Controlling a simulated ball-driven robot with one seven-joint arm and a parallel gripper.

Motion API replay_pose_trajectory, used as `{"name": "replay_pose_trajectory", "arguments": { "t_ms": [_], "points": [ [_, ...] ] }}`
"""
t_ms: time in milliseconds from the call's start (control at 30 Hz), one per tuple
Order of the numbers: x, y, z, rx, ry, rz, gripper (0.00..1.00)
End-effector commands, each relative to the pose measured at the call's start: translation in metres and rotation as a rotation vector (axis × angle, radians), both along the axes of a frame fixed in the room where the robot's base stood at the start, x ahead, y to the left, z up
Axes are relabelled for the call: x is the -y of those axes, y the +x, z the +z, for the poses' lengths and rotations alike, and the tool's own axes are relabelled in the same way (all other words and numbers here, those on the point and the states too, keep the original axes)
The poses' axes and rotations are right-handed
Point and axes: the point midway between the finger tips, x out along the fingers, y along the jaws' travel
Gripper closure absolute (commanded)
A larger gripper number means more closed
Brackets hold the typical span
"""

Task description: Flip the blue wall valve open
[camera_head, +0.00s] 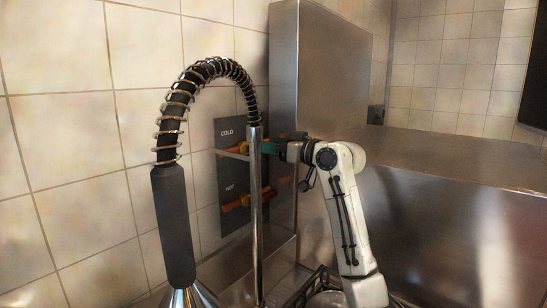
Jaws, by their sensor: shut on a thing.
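The blue wall valve (268,147) shows as a teal-blue handle beside the COLD label on a dark wall panel (229,176). The upright tap pole stands in front of the panel and hides part of the valve. My gripper (283,149) reaches in from the right and is shut on the right end of the blue handle. The fingertips are small and partly hidden, so the exact grip is hard to see. I cannot tell the valve's angle clearly.
A red-handled valve (236,203) sits below, beside the HOT label. A spring-hose sprayer tap (175,220) arches close on the left. A steel cabinet (322,75) rises behind my gripper. A steel counter (450,158) lies to the right. A dark rack (312,286) is below.

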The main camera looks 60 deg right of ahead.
Motion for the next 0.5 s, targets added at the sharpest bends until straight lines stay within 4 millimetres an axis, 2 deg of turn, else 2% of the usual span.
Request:
{"name": "replay_pose_trajectory", "arguments": {
  "t_ms": [500],
  "points": [
    [0.0004, -0.0006, 0.0042, -0.018, -0.071, -0.003, 0.86]
  ]
}}
